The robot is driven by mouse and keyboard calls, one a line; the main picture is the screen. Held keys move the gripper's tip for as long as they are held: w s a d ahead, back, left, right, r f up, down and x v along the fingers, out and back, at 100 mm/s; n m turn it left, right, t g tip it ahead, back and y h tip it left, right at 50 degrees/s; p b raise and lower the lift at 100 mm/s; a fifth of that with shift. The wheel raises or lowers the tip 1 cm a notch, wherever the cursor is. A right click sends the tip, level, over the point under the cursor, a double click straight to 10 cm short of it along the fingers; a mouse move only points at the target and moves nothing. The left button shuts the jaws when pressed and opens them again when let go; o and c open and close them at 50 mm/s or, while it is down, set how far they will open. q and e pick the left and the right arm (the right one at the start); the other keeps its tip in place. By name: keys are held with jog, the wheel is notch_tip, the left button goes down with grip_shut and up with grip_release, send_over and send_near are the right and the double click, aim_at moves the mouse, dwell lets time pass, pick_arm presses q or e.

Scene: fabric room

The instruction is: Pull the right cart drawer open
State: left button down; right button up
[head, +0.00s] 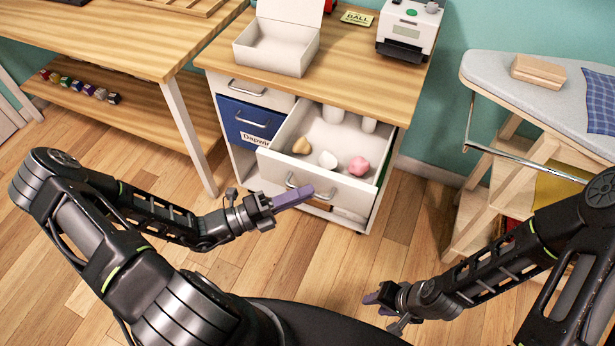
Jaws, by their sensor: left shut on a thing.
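The white cart drawer (338,190) on the right side of the cart (330,70) stands pulled out toward me. Inside lie a tan, a white and a pink lump, with white cylinders at the back. My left gripper (304,192) is at the metal handle (291,181) on the drawer's front and is shut on it; its purple fingers hide part of the handle. My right gripper (374,299) is low over the floor, apart from the cart; its finger gap is too small to make out.
A blue labelled drawer (243,117) is closed on the left. An open white box (277,47) and a label printer (408,28) stand on the cart top. A wooden table (110,45) is left, an ironing board (505,75) right. Floor before the cart is clear.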

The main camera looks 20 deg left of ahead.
pick_arm(q)
jog(key=shift+s+a+p, duration=0.1)
jog(key=shift+s+p, duration=0.2)
jog(key=shift+s, duration=1.15)
pick_arm(e)
jog(key=shift+s+r, duration=0.4)
jog(key=shift+r, duration=0.05)
pick_arm(q)
jog(key=c, duration=1.5)
grip_release()
jog(key=v, duration=0.7)
jog(key=shift+s+a+f+b, duration=0.1)
jog(key=shift+s+a+b, duration=0.1)
jog(key=shift+a+b, duration=0.2)
pick_arm(e)
jog(key=shift+f, duration=0.45)
